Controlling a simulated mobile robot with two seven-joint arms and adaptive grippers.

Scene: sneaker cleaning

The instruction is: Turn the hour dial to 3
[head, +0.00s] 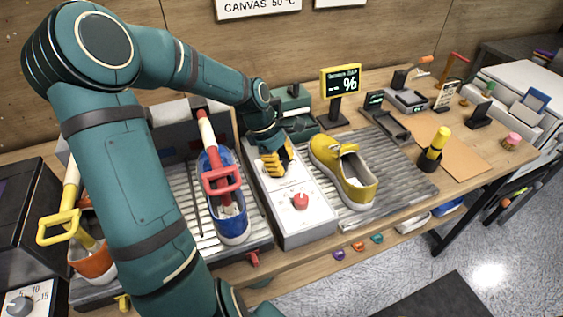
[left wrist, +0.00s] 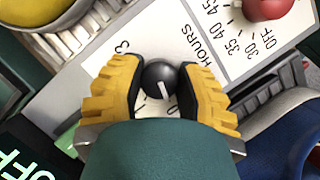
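The control panel (head: 312,222) is a light box between two slatted racks. In the left wrist view, the black round hour dial (left wrist: 158,76) has a white pointer line slanting towards the picture's lower right. The word HOURS (left wrist: 195,46) is printed beside it, and a figure 3 (left wrist: 122,47) lies to its upper left. My left gripper (head: 276,163) reaches down onto the panel's far part. In the head view the gripper hides the dial. My right gripper is not in view.
A red dial (head: 300,202) sits nearer on the panel. A blue shoe (head: 233,222) with a red-handled tool stands left, and a yellow sneaker (head: 345,172) rests on the right rack (head: 408,190). A display sign (head: 341,82) stands behind.

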